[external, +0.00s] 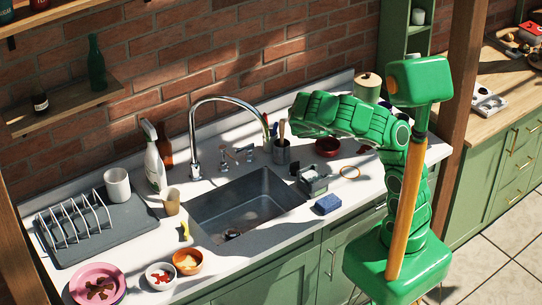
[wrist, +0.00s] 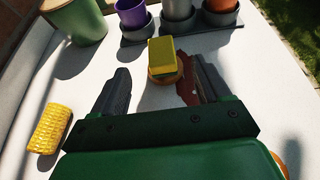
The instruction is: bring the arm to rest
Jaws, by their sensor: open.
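In the wrist view my gripper (wrist: 160,70) is open, with its two dark fingers wide apart over a white surface (wrist: 150,97). A yellow block (wrist: 163,56) rests on or against a round orange-brown piece, beyond and between the fingertips. A dark red piece (wrist: 186,88) shows beside the right finger; I cannot tell whether they touch. In the external view my green arm (external: 345,118) reaches left over the white counter (external: 345,207), raised above it. Its fingers cannot be made out there.
In the wrist view a corn-like yellow piece (wrist: 48,128) lies left, a green pot (wrist: 75,20) stands back left, and a purple cup (wrist: 132,15) and grey pots stand at the back. The external view shows a sink (external: 245,207), tap (external: 195,135) and dish rack (external: 75,225).

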